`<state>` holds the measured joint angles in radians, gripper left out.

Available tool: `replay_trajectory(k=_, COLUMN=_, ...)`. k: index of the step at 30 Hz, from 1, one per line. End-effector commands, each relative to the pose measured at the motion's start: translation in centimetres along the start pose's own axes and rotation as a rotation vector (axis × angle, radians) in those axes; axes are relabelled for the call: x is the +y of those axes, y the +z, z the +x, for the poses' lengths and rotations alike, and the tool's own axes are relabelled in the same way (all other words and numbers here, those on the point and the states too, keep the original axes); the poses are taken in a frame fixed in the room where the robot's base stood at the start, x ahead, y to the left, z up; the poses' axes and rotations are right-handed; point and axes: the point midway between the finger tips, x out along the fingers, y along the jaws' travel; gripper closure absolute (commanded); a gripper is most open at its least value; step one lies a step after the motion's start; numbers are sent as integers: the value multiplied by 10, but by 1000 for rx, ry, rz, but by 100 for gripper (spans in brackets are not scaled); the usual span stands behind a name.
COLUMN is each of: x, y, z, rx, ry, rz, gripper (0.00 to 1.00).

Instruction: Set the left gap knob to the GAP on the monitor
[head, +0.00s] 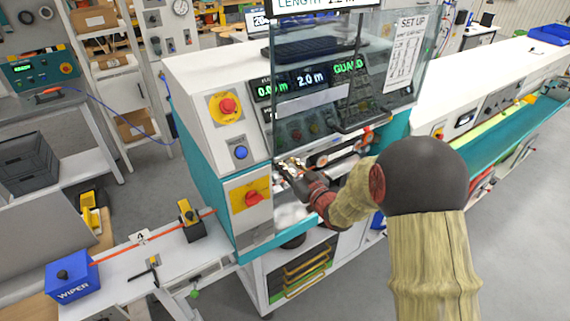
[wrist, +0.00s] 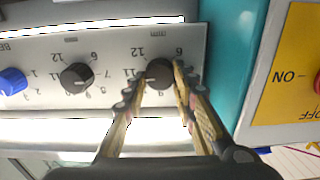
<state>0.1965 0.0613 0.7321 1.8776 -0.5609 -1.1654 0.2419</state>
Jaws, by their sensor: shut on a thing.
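The left gap knob (wrist: 160,76) is a black dial on a white panel, at the right of the knob row in the wrist view, where the numbers appear upside down. My gripper (wrist: 158,82) is shut on this knob, one finger on each side. A pale pointer mark shows at the knob's left side; its exact reading is unclear. A second black knob (wrist: 77,78) is to its left, with a pale pointer mark. In the head view my gripper (head: 287,170) reaches in under the clear guard. The monitor (head: 318,4) is cut off; only a LENGTH line shows, and its GAP is out of view.
A blue knob (wrist: 12,81) is at the far left of the row in the wrist view. A yellow plate with a red switch (wrist: 318,82) is at the right. The clear guard (head: 325,70) hangs above my arm. Green displays (head: 310,79) show lengths and GUARD.

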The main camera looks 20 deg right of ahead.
Motion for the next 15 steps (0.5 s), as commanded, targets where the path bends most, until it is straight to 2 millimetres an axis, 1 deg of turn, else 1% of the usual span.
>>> replay_trajectory(k=4, x=0, y=0, z=0, rx=-2, ry=0, rz=1, gripper=98)
replay_trajectory(k=5, x=0, y=0, z=0, rx=-2, ry=0, rz=1, gripper=72)
replay_trajectory(k=15, x=0, y=0, z=0, rx=-1, ry=0, rz=2, gripper=54)
